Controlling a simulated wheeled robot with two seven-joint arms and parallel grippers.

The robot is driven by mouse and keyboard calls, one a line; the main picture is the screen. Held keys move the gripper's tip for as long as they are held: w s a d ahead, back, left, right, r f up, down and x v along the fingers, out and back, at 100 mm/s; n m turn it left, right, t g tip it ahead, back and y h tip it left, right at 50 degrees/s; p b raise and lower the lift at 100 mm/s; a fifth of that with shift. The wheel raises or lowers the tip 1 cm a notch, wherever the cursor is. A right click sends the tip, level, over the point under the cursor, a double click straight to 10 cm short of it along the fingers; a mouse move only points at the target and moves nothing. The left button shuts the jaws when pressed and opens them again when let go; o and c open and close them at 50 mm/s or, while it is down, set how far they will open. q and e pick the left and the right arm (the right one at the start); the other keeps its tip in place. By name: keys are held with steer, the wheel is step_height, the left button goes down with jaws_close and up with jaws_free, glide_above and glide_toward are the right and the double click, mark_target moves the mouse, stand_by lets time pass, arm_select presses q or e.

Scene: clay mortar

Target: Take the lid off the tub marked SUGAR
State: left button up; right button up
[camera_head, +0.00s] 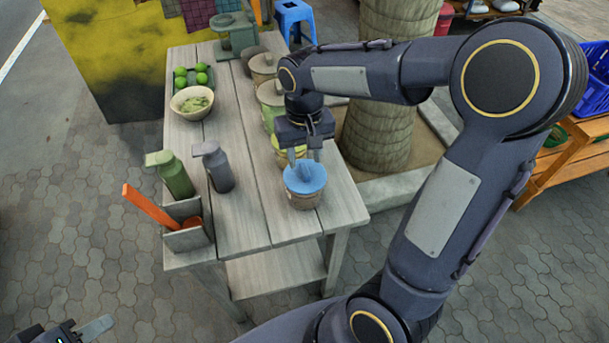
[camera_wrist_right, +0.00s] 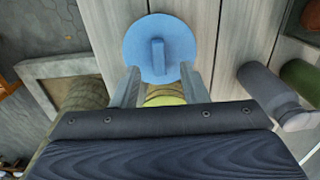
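A brown tub (camera_head: 303,200) with a round blue lid (camera_head: 305,177) stands at the near right of the wooden table; no marking on it is readable. The lid fills the upper middle of the right wrist view (camera_wrist_right: 135,45), with a raised bar handle (camera_wrist_right: 158,60). My right gripper (camera_head: 308,154) is over the far side of this lid, pointing down. My left gripper (camera_head: 92,328) is partly in view at the bottom left, away from the table.
Several other lidded tubs (camera_head: 264,66) stand in a row behind, partly hidden by my right arm. A green bottle (camera_head: 176,176), grey bottle (camera_head: 218,168), utensil box (camera_head: 188,238) and bowl (camera_head: 191,108) occupy the left side. The table's near middle is clear.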

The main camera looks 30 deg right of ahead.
mark_target(305, 169)
step_height(305, 169, down, 4)
steer(key=shift+r, duration=0.1)
jaws_close()
steer(key=shift+r, duration=0.1)
stand_by(0.4)
